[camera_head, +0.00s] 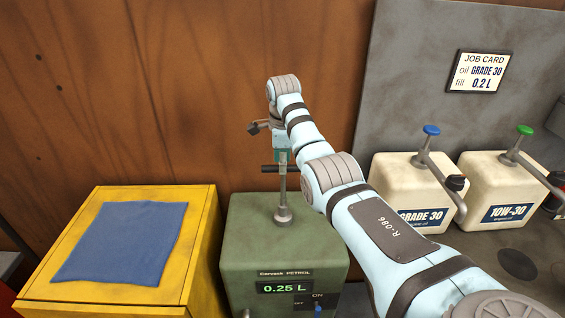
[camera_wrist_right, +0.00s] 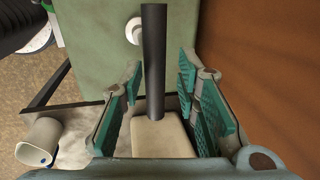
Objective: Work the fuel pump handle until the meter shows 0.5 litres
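The fuel pump is a green box (camera_head: 245,255) marked "Carveck PETROL", with a lit meter (camera_head: 285,287) reading 0.25 L. A metal rod (camera_head: 283,190) rises from its top to a dark cross handle (camera_head: 271,168). My right gripper (camera_head: 283,155) points down at the handle from above, its arm partly blocking the view. In the right wrist view the dark handle bar (camera_wrist_right: 154,60) runs between the teal-padded fingers, with gaps beside it, so the gripper looks open around it. My left gripper is not in view.
A blue cloth (camera_head: 120,240) lies on a yellow cabinet (camera_head: 200,240) left of the pump. Oil cans marked GRADE 30 (camera_head: 395,190) and 10W-30 (camera_head: 480,190) stand at right. A job card (camera_head: 480,72) hangs behind. A small blue switch (camera_head: 318,309) sits by "ON".

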